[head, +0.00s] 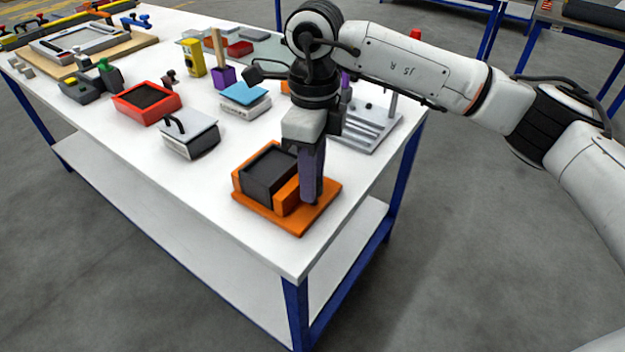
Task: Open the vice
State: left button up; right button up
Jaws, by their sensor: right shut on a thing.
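The vice is most likely the orange block fixture (245,182) on an orange base plate, near the front right corner of the white table. A dark grey rectangular block (268,172) sits between its orange sides. My right gripper (311,198) points straight down at the right side of this fixture, with its fingertips low over the orange base. It is shut on a part of the vice there, probably its handle, which the fingers mostly hide. My left gripper is not in the head view.
Left of the vice stand a grey box with a black handle (190,138) and a red tray with a dark inset (146,103). Behind are a blue-topped block (244,95), a purple holder (224,77) and a grey metal fixture (372,128). The table front between them is clear.

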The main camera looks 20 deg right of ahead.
jog(key=shift+n, duration=0.3)
jog(key=shift+r, duration=0.1)
jog(key=o, duration=0.8)
jog(key=shift+w+r, duration=0.1)
